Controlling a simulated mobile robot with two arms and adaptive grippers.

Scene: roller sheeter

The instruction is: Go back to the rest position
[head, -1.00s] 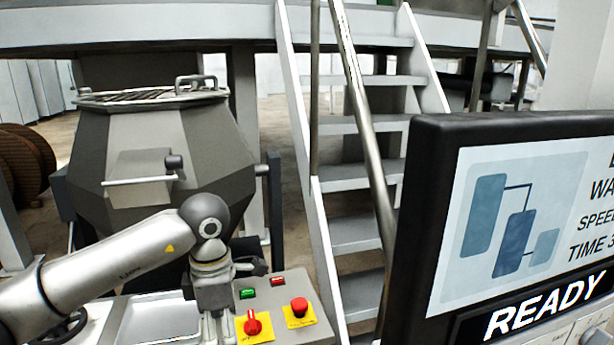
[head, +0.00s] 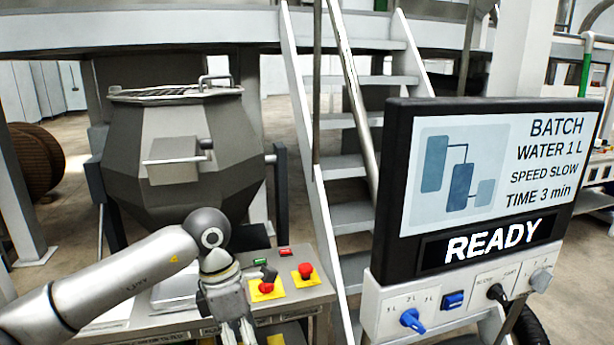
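My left arm comes in from the left, and its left gripper (head: 236,332) points down at the bottom edge of the head view. It is in front of the grey control panel (head: 300,290), left of the red knob on a yellow plate (head: 266,286). Its fingertips run to the frame's edge, so I cannot tell whether it is open or shut. I see nothing held in it. My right gripper is not in view.
A grey mixing vessel (head: 185,180) stands behind my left arm. A red button (head: 305,270) is on the panel. Metal stairs (head: 350,170) rise behind. At right, a screen (head: 480,180) reads READY above a box with a blue knob (head: 411,320).

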